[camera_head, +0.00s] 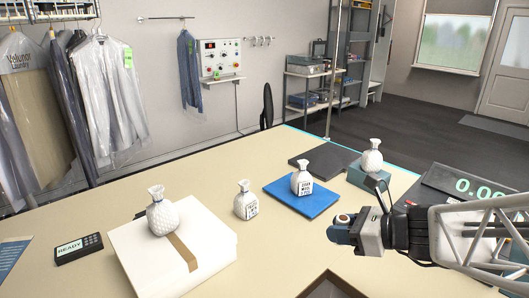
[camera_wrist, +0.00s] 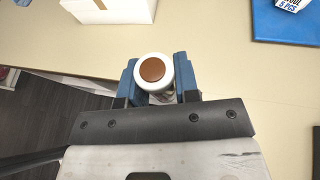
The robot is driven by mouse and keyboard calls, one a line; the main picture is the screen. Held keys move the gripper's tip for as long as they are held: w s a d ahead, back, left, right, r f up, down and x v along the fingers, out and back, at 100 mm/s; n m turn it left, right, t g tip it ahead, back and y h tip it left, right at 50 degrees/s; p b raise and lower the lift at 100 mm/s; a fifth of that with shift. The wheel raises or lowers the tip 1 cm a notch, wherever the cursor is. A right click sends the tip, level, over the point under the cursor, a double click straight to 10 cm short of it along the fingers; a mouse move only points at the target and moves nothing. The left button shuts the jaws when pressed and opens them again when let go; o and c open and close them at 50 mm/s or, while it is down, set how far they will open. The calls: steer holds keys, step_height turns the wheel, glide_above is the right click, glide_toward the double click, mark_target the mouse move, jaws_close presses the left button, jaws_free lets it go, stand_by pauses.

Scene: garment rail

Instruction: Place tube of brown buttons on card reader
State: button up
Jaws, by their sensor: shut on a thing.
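The tube of brown buttons (camera_wrist: 152,70) shows end-on in the wrist view, a white ring around a brown disc. My gripper (camera_wrist: 157,84) is shut on it, with a blue finger on each side. In the head view my gripper (camera_head: 344,230) is at the right, over the front part of the table, and only the tube's small brown and white top (camera_head: 344,218) shows. The card reader (camera_head: 78,248), a dark device with a lit READY screen and keys, lies on the table at the far left, well apart from my gripper.
A white box (camera_head: 140,262) with a white bag (camera_head: 162,216) on top stands between gripper and card reader. Another bag (camera_head: 246,204) stands beside it. A blue mat (camera_head: 290,204) bears a labelled bag (camera_head: 301,180). A scale (camera_head: 470,188) is at right, a brown tray (camera_head: 330,286) in front.

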steer(key=w+a+r+n+g+y, duration=0.1)
steer(key=w+a+r+n+g, duration=0.1)
steer(key=w+a, duration=0.5)
steer(key=w+a+r+n+g, duration=0.2)
steer(key=w+a, duration=0.3)
steer(key=a, duration=0.4)
steer(key=w+a+n+g, duration=0.1)
steer(key=w+a+g, duration=0.1)
steer(key=a, duration=0.7)
steer(key=w+a+n+g, duration=0.2)
steer(key=w+a, duration=0.1)
steer(key=a, duration=0.5)
steer(key=s+a+f+n+g, duration=0.1)
steer(key=s+a+n+g, duration=0.1)
steer(key=a, duration=1)
steer(key=s+a+n+g, duration=0.1)
steer(key=s+a, duration=0.1)
steer(key=a, duration=1.1)
steer(key=s+a+f+n+g+h, duration=0.1)
steer(key=s+a, duration=0.3)
steer(key=a, duration=0.4)
steer(key=s+a+f+n+g, duration=0.15)
steer(key=s+a, duration=0.25)
steer(key=a, duration=0.4)
steer(key=f, duration=0.5)
steer(key=shift+a+f, duration=0.1)
steer(key=shift+a, duration=0.2)
steer(key=shift+f, duration=2.5)
